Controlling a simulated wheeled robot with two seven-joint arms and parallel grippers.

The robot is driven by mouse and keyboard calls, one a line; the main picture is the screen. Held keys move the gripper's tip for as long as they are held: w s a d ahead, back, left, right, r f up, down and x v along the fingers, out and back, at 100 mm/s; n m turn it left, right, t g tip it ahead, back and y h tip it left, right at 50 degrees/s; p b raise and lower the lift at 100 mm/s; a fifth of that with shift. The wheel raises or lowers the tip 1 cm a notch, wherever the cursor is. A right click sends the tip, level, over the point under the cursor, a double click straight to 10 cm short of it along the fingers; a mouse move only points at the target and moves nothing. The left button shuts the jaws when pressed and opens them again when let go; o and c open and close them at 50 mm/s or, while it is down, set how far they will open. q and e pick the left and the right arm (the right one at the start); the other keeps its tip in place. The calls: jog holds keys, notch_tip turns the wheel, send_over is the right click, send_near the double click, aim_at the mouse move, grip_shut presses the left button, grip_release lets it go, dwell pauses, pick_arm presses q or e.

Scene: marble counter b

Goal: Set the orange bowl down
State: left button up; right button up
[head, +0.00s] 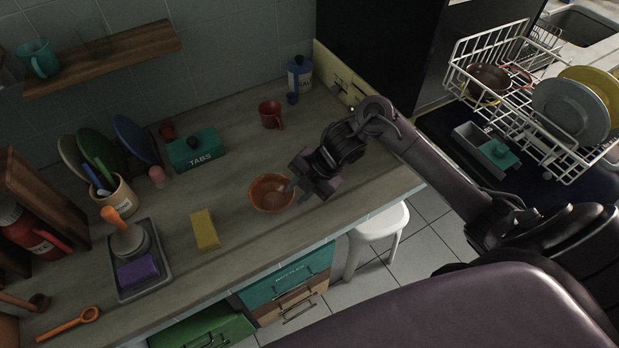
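The orange bowl (268,197) is upright at the middle of the counter, near its front edge. It appears level, and I cannot tell whether its base touches the counter. My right gripper (295,191) is at the bowl's right rim, with one fingertip over the inside of the bowl and the other finger near the outside. The fingers are small and dark here, so I cannot tell whether they grip the rim. My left gripper is not in view.
A yellow sponge (205,230) lies left of the bowl. A red mug (271,114) and a teal TABS box (196,150) stand behind it. The counter (235,170) around the bowl is mostly clear.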

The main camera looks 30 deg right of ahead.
jog(key=v, duration=0.7)
dwell(0.3)
